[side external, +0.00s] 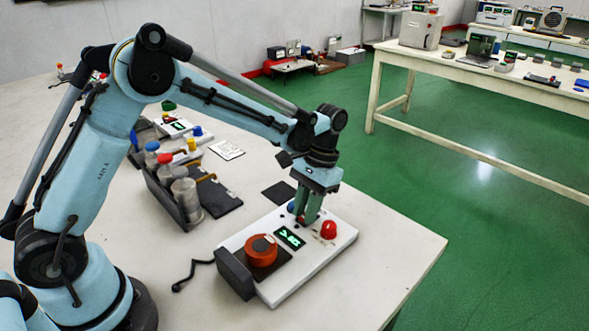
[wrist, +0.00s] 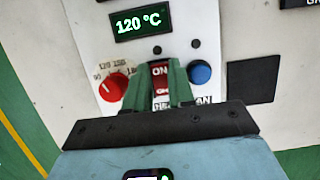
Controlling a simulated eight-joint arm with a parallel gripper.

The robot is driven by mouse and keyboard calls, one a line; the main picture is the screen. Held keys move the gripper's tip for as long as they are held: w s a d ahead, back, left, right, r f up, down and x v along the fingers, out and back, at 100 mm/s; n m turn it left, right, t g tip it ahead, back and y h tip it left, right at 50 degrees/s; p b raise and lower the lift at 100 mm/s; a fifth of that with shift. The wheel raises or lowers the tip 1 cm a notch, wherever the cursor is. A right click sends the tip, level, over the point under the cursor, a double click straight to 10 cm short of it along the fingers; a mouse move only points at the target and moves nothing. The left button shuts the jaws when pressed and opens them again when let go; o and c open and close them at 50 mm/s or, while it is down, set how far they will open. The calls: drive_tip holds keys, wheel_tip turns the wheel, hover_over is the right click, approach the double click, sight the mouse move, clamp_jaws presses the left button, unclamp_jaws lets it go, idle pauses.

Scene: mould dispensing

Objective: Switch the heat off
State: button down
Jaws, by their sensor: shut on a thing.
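A white control box (side external: 317,262) stands near the table's front edge. Its green display (side external: 290,237) reads 120 °C in the wrist view (wrist: 138,24). A red dial knob (side external: 328,230) sits beside my gripper (side external: 306,216); in the wrist view the knob (wrist: 113,87) is at the left and a blue button (wrist: 200,72) at the right. Between them, my gripper's green fingers are shut on a red switch (wrist: 160,73) marked ON. The fingers hide the switch's sides and part of its lower label. An orange round piece (side external: 261,250) sits on a dark plate on the box.
A black cable (side external: 190,272) lies left of the box. A dark rack with jars (side external: 183,195) and a second small device (side external: 177,127) stand farther back. A dark square pad (side external: 279,192) lies behind the box. The table right of the box is clear to its edge.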

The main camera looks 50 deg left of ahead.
drive_tip(key=shift+w+g, duration=0.15)
drive_tip(key=shift+g, duration=0.35)
drive_tip(key=c, duration=1.2)
unclamp_jaws()
drive_tip(key=shift+c, duration=0.2)
drive_tip(key=v, duration=1.2)
drive_tip(key=shift+r, duration=0.1)
